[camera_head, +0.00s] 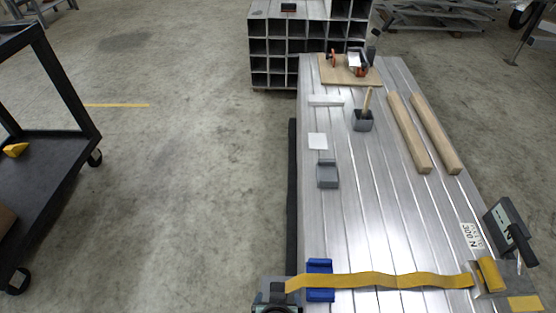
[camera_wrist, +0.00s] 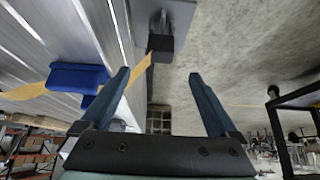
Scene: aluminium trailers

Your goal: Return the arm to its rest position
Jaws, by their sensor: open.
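My gripper (camera_wrist: 160,80) shows in the wrist view with its two dark blue fingers spread wide apart. Nothing is held between the fingers. It is by the edge of the aluminium trailer bed, with the concrete floor to the right in that view. I cannot make out the gripper for certain in the head view. A yellow strap (camera_head: 385,280) lies across the near end of the bed (camera_head: 345,225) and over a blue block (camera_head: 319,266). The blue block also shows in the wrist view (camera_wrist: 78,77), left of the fingers.
A dark block (camera_wrist: 161,43) stands beyond the fingertips. A black cart (camera_head: 45,150) stands left; floor between is clear.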

